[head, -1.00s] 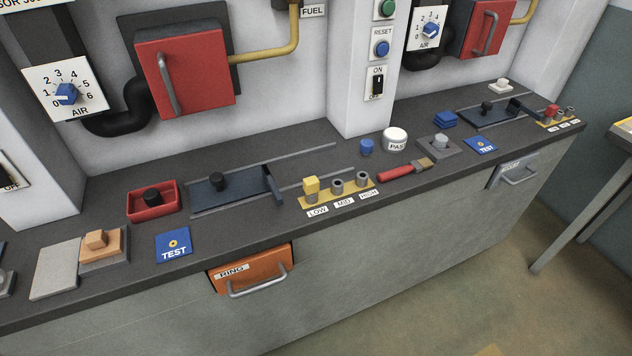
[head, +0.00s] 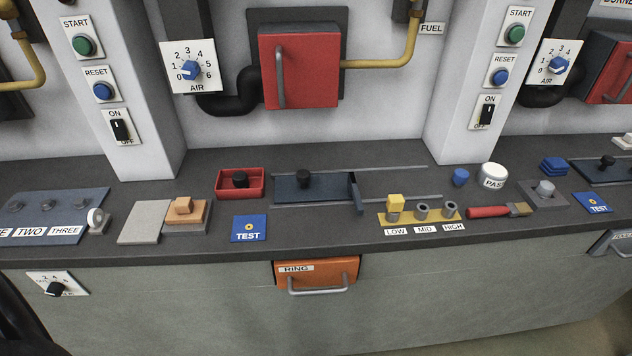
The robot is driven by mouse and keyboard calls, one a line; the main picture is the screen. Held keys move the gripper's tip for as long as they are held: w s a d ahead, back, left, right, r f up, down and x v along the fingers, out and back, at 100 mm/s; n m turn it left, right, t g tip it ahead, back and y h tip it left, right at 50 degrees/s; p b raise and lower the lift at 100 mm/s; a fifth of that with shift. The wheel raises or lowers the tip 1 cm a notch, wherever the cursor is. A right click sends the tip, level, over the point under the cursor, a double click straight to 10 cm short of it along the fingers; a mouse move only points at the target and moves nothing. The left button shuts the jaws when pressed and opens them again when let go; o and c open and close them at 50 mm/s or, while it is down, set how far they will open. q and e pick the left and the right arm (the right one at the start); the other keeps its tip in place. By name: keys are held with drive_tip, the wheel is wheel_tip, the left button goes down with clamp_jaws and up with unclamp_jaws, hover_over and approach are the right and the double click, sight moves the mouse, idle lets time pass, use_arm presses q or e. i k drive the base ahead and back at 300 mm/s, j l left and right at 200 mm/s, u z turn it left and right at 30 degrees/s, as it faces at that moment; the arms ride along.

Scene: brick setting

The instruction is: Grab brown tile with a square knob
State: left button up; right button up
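The brown tile (head: 200,211) with a square knob (head: 182,204) lies on a grey block (head: 185,227) on the dark counter, left of centre in the head view. The tile is light orange-brown and the knob stands up from its top. Nothing is touching the knob. Neither of my grippers shows in the head view.
A light grey plate (head: 144,222) lies just left of the tile. A red tray (head: 223,188) with a black knob and a blue TEST plate (head: 249,235) are to its right. A grey ring piece (head: 97,219) is further left. An orange RING drawer (head: 324,269) is below the counter.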

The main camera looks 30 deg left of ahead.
sight(184, 211)
drive_tip(key=j+u, duration=0.1)
drive_tip(key=u, duration=1.65)
